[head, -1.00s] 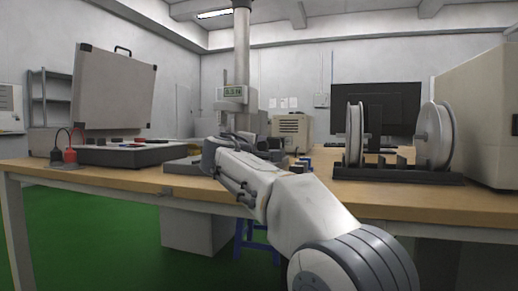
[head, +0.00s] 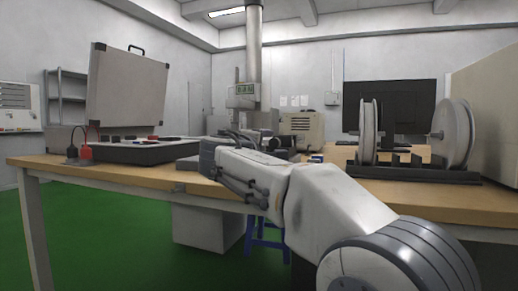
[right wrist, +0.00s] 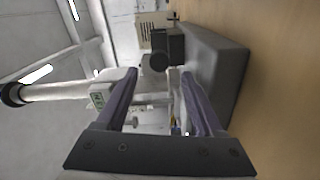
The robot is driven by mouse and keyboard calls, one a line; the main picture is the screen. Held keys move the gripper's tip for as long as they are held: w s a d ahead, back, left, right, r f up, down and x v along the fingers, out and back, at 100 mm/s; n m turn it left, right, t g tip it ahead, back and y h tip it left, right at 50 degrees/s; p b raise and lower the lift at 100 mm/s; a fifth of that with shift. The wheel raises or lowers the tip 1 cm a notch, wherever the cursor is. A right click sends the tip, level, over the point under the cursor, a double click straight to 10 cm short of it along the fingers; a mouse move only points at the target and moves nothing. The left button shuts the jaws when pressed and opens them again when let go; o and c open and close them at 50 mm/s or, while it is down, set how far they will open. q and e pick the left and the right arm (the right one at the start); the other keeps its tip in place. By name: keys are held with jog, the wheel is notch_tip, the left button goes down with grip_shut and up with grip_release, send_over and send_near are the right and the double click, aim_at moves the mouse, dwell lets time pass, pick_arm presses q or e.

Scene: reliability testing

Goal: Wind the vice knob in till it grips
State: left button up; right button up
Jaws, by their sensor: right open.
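In the right wrist view, my right gripper (right wrist: 159,76) is open, its two purple-grey fingers apart with nothing seen held between them. Beyond the fingertips is a small round dark part (right wrist: 154,62), possibly the vice knob. It joins a black block (right wrist: 170,45), apparently the vice, beside a large grey base (right wrist: 217,60). The fingertips look short of the round part; I cannot tell the exact gap. In the head view, my right arm reaches to the grey equipment at mid-table and hides much of it. I cannot see the vice jaws clearly. My left gripper is not in view.
A spool rack (head: 415,172) stands to the right on the wooden table (head: 130,177). An open case (head: 128,90) and a black tray (head: 135,151) are at left. Bare tabletop lies along the front edge.

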jog(key=v, duration=0.5)
jog(key=shift+s+a+p, duration=0.15)
jog(key=shift+s+p, duration=0.2)
jog(key=shift+p, duration=0.05)
